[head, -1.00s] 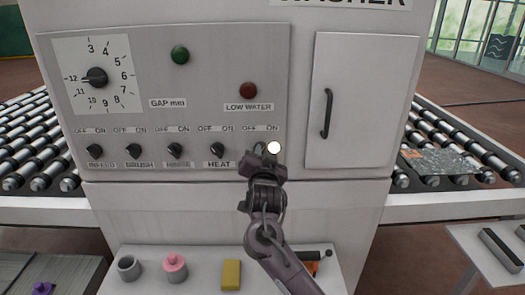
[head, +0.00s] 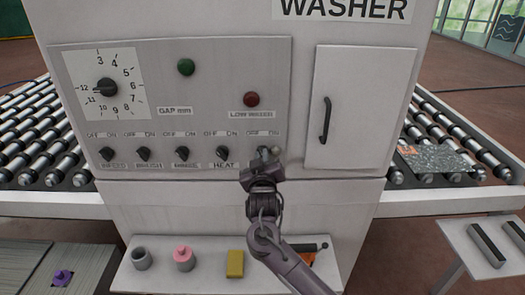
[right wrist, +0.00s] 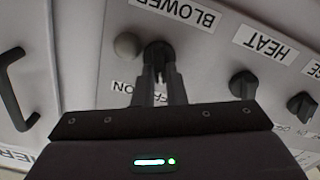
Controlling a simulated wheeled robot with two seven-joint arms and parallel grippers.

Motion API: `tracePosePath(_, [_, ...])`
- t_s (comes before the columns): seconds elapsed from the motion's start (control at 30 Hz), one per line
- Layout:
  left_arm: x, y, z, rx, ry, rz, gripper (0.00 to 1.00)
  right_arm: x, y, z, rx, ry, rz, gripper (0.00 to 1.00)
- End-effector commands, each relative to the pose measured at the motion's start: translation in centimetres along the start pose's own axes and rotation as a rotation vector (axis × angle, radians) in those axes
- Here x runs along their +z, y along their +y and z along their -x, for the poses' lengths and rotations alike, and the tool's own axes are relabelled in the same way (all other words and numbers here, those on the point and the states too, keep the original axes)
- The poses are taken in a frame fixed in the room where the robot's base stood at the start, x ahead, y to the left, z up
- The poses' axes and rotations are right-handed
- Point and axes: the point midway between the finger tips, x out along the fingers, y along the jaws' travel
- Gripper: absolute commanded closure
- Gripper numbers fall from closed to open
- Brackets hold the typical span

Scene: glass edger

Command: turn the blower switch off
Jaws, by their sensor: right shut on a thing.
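The blower switch (right wrist: 157,52) is a black rotary knob beside the BLOWER label (right wrist: 182,8), which appears upside down in the right wrist view. My right gripper (right wrist: 158,75) is shut on this knob, with a finger on each side. The fingers partly cover the knob, so I cannot tell which way its pointer faces. A small round lamp (right wrist: 127,45) beside the knob is grey and unlit. In the head view my right gripper (head: 262,168) is at the right end of the switch row and hides the knob. My left gripper is not in view.
The HEAT knob (head: 222,153) is just left of my gripper, with more knobs further left. A cabinet door with a black handle (head: 325,120) is to the right. Below is a shelf with a yellow block (head: 235,264) and a pink-topped item (head: 183,258).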

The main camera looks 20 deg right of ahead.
Motion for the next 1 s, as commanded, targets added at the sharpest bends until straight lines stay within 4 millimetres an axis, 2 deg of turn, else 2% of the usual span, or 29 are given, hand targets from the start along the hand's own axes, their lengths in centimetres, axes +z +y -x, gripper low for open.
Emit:
tracePosePath(0.1, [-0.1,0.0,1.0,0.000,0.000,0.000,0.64,-0.2,0.1,0.0,0.000,0.000,0.076,1.00])
tracePosePath(0.4, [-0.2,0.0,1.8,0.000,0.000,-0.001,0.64,-0.1,-0.1,0.0,-0.001,0.001,0.192,1.00])
tracePosePath(0.97, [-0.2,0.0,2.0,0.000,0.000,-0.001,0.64,0.0,-0.2,0.0,-0.001,0.002,0.220,1.00])
tracePosePath(1.0, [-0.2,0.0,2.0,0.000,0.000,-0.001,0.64,0.0,-0.2,0.0,-0.001,0.002,0.220,0.85])
